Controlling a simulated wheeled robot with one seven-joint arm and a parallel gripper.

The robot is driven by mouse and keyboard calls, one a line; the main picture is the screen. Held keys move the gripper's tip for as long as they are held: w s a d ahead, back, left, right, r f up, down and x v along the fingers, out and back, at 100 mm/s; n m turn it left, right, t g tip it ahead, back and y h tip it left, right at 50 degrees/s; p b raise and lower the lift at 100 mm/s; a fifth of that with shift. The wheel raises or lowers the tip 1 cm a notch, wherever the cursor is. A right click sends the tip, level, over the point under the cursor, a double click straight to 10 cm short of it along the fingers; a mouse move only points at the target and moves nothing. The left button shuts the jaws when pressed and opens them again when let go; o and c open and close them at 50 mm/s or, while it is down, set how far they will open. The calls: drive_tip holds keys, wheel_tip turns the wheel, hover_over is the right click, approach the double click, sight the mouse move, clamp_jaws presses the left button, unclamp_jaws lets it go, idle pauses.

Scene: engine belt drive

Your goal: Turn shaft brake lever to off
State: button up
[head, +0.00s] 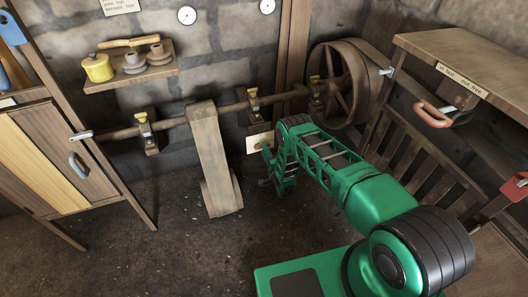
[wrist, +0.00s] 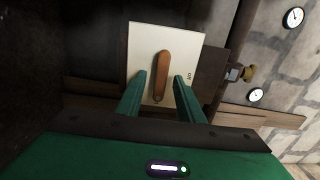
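The brake lever (wrist: 162,72) is a narrow brown-orange handle on a cream plate (wrist: 143,38). In the wrist view it lies nearly upright in the picture, and a small dark mark, perhaps lettering, shows at the plate's right edge. My gripper (wrist: 160,78) is open, with one green finger on each side of the lever and a gap on both sides. I cannot tell how far the fingertips are from the plate. In the head view the cream plate (head: 254,142) shows below the shaft, beside my gripper (head: 268,163); the lever itself is hard to make out there.
A wooden shaft (head: 180,121) runs along the stone wall to a big spoked wheel (head: 336,82). The floor at front left is clear.

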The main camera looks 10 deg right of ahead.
drive_tip(key=shift+w, duration=0.45)
clamp_jaws()
drive_tip(key=shift+n, duration=0.4)
drive_tip(key=shift+s+a+f+n, duration=0.1)
drive_tip(key=shift+n, duration=4.2)
drive_tip(key=shift+s+f+n, duration=0.1)
drive_tip(key=shift+n, duration=4.2)
